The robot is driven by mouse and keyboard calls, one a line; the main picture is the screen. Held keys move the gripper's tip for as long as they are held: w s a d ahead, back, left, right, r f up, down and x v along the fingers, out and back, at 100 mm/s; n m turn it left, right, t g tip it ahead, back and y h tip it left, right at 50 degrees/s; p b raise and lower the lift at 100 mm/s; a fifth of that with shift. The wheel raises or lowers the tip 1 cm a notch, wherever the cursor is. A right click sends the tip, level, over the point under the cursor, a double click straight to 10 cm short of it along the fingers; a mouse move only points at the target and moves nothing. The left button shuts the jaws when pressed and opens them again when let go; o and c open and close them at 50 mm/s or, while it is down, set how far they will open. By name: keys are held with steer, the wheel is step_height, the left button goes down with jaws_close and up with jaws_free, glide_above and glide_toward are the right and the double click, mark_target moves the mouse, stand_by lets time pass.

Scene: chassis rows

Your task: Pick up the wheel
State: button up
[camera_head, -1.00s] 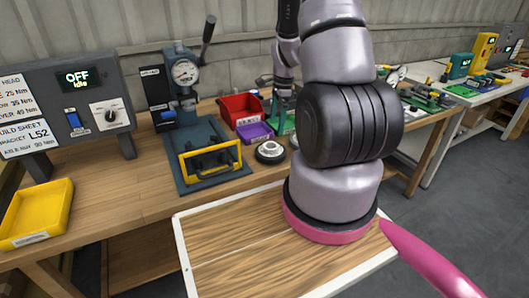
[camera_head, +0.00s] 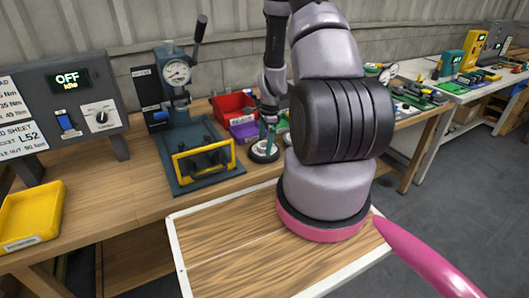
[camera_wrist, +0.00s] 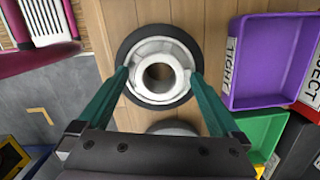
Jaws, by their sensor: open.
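The wheel (camera_wrist: 136,87) has a black tyre and a white hub with a round central hole. It lies flat on the wooden bench in the wrist view. In the head view the wheel (camera_head: 262,155) sits right of the yellow-handled fixture, partly hidden by my gripper. My gripper (camera_wrist: 159,82) is open, its two green fingers reaching down on either side of the white hub, over the tyre. I cannot tell whether the fingers touch it. In the head view my gripper (camera_head: 268,145) points down at the wheel.
A purple bin (camera_wrist: 268,62) and a green bin (camera_wrist: 265,135) stand close to the right of the wheel in the wrist view. A grey round part (camera_wrist: 172,128) lies just below it. A red bin (camera_head: 234,106) and a press fixture (camera_head: 196,160) stand nearby on the bench.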

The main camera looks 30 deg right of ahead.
jaws_close()
steer(key=shift+r, duration=0.15)
